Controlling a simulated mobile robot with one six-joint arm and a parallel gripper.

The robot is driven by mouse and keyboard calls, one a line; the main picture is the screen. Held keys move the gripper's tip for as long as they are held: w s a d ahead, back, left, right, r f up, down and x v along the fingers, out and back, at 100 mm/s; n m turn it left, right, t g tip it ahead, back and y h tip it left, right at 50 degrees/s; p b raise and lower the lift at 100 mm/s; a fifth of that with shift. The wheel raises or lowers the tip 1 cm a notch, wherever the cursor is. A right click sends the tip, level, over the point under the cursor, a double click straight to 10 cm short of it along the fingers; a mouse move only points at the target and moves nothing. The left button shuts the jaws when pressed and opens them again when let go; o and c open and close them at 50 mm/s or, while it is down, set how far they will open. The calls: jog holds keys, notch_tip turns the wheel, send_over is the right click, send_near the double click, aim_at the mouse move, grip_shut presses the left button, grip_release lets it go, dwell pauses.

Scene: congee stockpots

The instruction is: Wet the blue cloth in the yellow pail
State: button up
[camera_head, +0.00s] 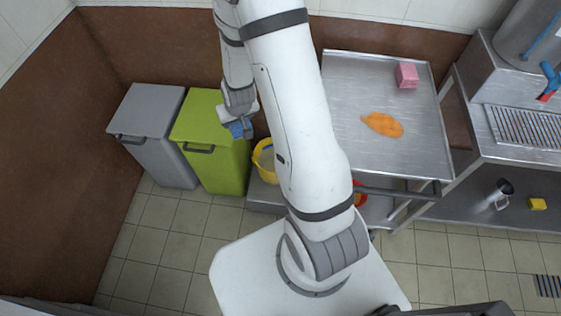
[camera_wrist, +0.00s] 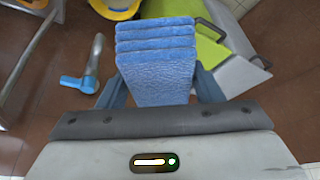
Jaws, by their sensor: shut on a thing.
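My gripper (camera_wrist: 160,92) is shut on the folded blue cloth (camera_wrist: 157,62), which sits between its two fingers in the wrist view. In the head view the cloth (camera_head: 238,129) shows at the end of my arm, over the green bin. The yellow pail (camera_head: 264,162) stands low to the right of the green bin, partly hidden behind my arm. Its edge also shows at the top of the wrist view (camera_wrist: 116,9). The cloth is apart from the pail.
A green bin (camera_head: 213,150) and a grey bin (camera_head: 150,120) stand at the left. A steel table (camera_head: 350,120) holds an orange cloth (camera_head: 382,124) and a pink block (camera_head: 406,75). A yellow block (camera_head: 537,204) lies on the right lower shelf. Tiled floor is clear in front.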

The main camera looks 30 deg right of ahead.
jog(key=w+d+f+m+h+b, duration=0.15)
jog(key=d+f+b, duration=0.45)
jog(key=f+b, duration=1)
jog(key=w+d+f+m+b, duration=0.15)
jog(key=d+f+b, duration=0.35)
jog(key=f+b, duration=1.1)
jog(key=w+d+f+m+h+b, duration=0.1)
jog(key=d+f+m+b, duration=0.35)
jog(key=f+b, duration=1.2)
jog(key=shift+w+d+n+b, duration=0.95)
jog(key=shift+w+d+b, duration=0.6)
jog(key=shift+w, duration=3.4)
notch_tip(320, 180, down, 13)
notch_tip(320, 180, up, 15)
jog(key=p, duration=1.2)
